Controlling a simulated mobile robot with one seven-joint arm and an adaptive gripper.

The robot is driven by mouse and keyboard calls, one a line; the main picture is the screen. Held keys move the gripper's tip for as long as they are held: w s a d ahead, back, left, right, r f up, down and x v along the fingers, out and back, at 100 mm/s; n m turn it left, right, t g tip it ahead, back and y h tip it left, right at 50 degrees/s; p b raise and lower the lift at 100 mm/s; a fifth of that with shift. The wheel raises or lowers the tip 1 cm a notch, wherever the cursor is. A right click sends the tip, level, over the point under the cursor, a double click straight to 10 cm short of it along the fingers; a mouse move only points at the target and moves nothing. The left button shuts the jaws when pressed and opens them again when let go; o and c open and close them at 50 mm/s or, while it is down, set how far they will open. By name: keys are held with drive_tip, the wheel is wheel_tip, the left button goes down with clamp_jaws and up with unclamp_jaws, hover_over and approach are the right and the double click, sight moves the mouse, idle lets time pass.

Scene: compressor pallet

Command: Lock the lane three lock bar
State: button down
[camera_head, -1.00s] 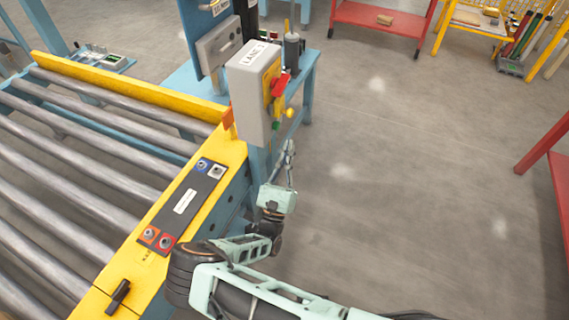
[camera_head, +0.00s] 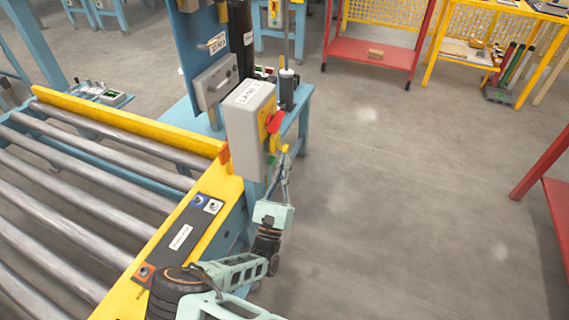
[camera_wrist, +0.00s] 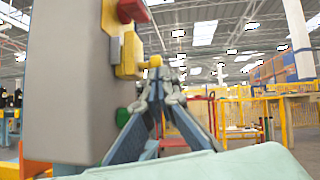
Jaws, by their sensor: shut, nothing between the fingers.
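The grey control box labelled LANE 3 (camera_head: 247,125) stands at the end of the roller conveyor. Its right face carries a red handle (camera_head: 275,121), also in the wrist view (camera_wrist: 132,10), and a yellow block (camera_wrist: 127,56) with a small yellow knob (camera_wrist: 153,61). A green button (camera_wrist: 122,117) is below. I cannot tell for sure which part is the lock bar. My gripper (camera_head: 284,152) points up beside this face. In the wrist view its shut, empty fingertips (camera_wrist: 156,78) are just below the yellow knob; I cannot tell whether they touch it.
The yellow-edged conveyor (camera_head: 130,125) with a button panel (camera_head: 182,232) lies left. A blue stand (camera_head: 207,60) with a grey handled box (camera_head: 215,82) is behind. A red cart (camera_head: 372,50) is at the back and a red frame (camera_head: 545,165) at right. The floor between is clear.

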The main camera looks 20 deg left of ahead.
wheel_tip(320, 180, up, 3)
drive_tip(key=shift+f+p, duration=0.1)
drive_tip(key=shift+p, duration=0.7)
drive_tip(key=shift+d+f+b, duration=0.1)
drive_tip(key=shift+f+b, duration=0.3)
drive_tip(key=shift+f, duration=0.1)
drive_tip(key=w+f+b+v, duration=0.1)
drive_tip(key=v, duration=1.1)
drive_tip(key=shift+d+f+b, duration=0.2)
drive_tip(key=shift+f+b, duration=0.15)
